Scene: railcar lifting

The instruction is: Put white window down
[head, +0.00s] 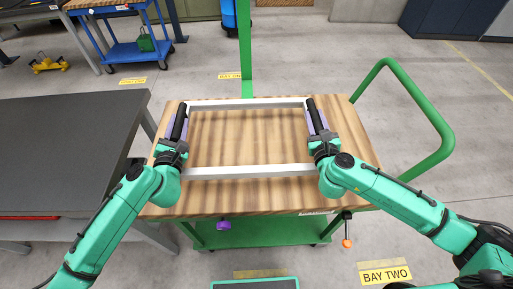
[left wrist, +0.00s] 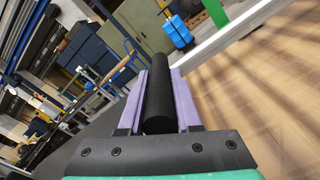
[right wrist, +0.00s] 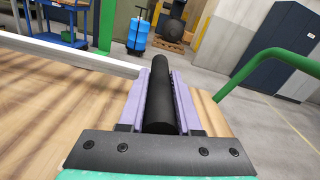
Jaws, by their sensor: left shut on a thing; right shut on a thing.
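The white window (head: 250,171) is an open rectangular frame with white bars along its far and near sides and a black grip on each short side. It is over the wooden top of a green cart (head: 250,203); I cannot tell whether it touches the wood. My left gripper (head: 177,128) is shut on the left black grip, which lies between purple fingers in the left wrist view (left wrist: 158,95). My right gripper (head: 318,122) is shut on the right black grip, also between purple fingers in the right wrist view (right wrist: 160,95).
A dark grey table (head: 65,150) stands close at the left of the cart. The cart has a green post (head: 245,50) at its far side and a curved green handle (head: 440,130) at the right. A blue trolley (head: 135,52) stands farther back.

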